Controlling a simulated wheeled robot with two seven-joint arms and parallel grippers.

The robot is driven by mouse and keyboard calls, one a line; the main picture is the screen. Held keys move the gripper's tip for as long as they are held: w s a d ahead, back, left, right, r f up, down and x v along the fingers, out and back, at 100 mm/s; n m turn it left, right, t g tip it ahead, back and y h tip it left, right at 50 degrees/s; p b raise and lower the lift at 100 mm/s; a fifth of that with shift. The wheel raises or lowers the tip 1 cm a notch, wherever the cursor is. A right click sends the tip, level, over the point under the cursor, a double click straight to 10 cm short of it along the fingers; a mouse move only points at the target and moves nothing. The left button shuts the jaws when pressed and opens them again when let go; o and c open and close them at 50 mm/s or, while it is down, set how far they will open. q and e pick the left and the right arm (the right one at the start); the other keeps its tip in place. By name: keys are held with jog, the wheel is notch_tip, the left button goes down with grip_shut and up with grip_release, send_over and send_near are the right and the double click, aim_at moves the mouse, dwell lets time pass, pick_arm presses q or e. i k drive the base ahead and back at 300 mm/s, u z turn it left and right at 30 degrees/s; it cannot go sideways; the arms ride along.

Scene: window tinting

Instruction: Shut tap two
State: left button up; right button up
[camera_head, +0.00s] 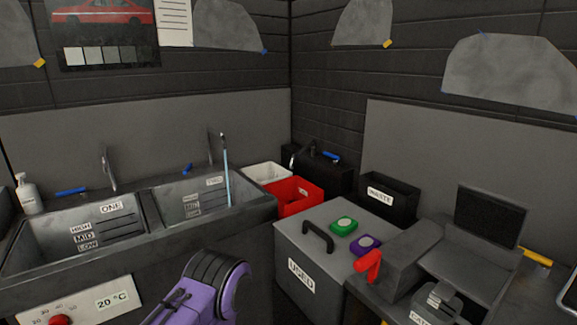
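Tap two (211,150) is a thin grey spout standing behind the right-hand sink basin (172,205), whose label seems to read TWO. A pale blue stream of water (227,172) runs down from it into that basin. A small blue lever (187,169) sits to the left of this tap and looks tilted. Tap one (107,165) stands behind the basin labelled ONE (60,225), with no stream visible; its blue lever (72,191) lies nearly flat. A purple arm link of mine shows at the bottom; neither gripper is in view.
A soap bottle (28,194) stands at the left. White (266,173) and red (297,195) bins stand right of the sink. A grey box labelled USED (300,276) carries green (343,227) and purple (365,245) items. A black WASTE bin (390,204) stands behind.

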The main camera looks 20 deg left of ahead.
aim_at(189, 168)
jog(key=z, duration=1.5)
jog(key=k, duration=1.6)
jog(key=u, duration=1.5)
